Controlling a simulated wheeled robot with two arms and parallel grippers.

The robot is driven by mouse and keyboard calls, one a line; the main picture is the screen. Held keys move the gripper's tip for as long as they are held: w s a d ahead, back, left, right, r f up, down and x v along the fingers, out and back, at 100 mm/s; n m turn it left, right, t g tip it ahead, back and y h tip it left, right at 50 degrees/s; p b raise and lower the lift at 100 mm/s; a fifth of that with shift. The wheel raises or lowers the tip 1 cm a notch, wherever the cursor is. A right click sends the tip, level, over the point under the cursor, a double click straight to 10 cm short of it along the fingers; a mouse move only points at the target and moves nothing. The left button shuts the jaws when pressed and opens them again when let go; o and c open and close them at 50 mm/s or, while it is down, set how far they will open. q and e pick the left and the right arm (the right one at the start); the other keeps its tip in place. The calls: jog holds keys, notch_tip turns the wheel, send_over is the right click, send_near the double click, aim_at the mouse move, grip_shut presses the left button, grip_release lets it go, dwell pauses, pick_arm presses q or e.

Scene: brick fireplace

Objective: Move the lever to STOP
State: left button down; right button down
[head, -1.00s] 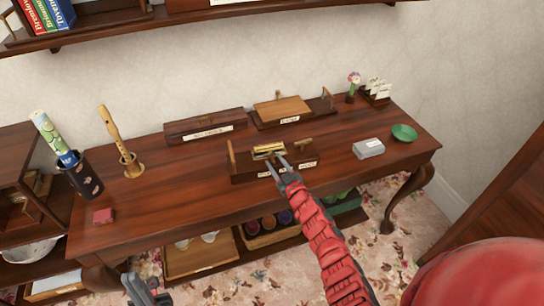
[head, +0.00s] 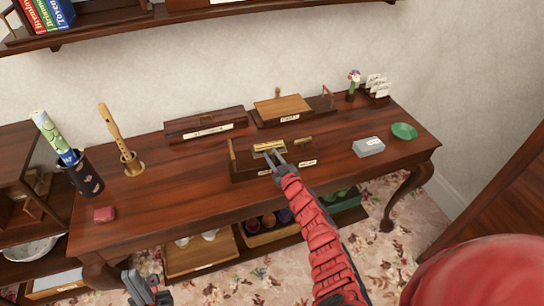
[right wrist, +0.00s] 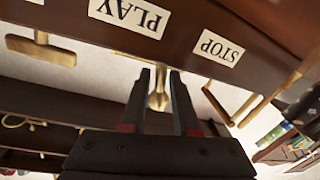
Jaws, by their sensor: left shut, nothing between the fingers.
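A dark wooden box (head: 245,167) with a gold plate on top stands at the front middle of the desk. In the right wrist view its front bears upside-down labels, PLAY (right wrist: 130,15) on the left and STOP (right wrist: 218,47) on the right. A brass knob (right wrist: 158,100), apparently the lever, shows between the fingers of my right gripper (right wrist: 160,72). That gripper is open, with a gap on both sides of the knob; contact cannot be told. In the head view it is at the box's front (head: 274,153). My left gripper (head: 140,285) is shut and empty, low in front of the desk.
Two more wooden boxes stand behind. A shelf hangs above. The desk's left front is mostly clear.

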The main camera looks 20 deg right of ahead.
jog(key=shift+a+n, duration=0.2)
jog(key=shift+n, duration=0.7)
jog(key=shift+f, duration=0.1)
jog(key=c, duration=0.9)
grip_release()
jog(key=shift+s+b, duration=0.15)
jog(key=shift+b, duration=0.15)
